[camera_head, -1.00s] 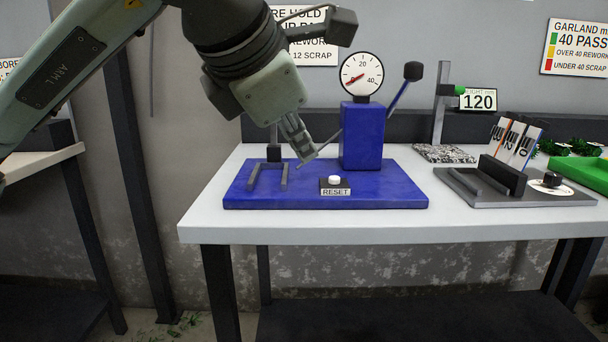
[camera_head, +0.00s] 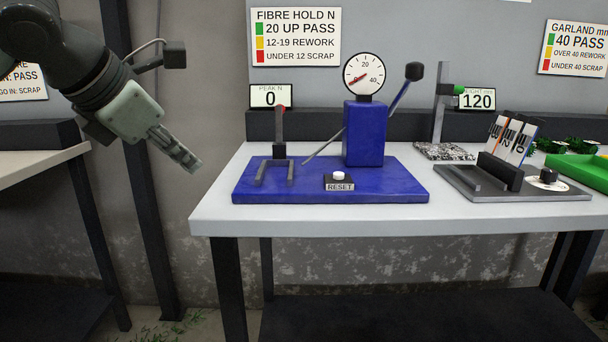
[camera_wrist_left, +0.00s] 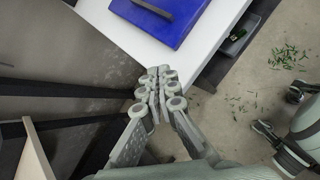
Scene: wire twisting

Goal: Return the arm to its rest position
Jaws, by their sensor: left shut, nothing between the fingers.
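My left gripper (camera_head: 188,160) is shut and empty in the head view. It hangs in the air to the left of the white table (camera_head: 330,222), pointing down to the right. In the left wrist view its closed fingers (camera_wrist_left: 161,88) show just off the table's edge (camera_wrist_left: 110,30). My right gripper is not in the head view.
A blue tester base (camera_head: 300,190) carries a gauge (camera_head: 364,76), a lever (camera_head: 400,92) and a white reset button (camera_head: 339,175). A display (camera_head: 270,96) reads 0. A grey fixture (camera_head: 520,190) and green tray (camera_head: 585,170) stand at right. A dark post (camera_head: 150,220) stands behind the gripper.

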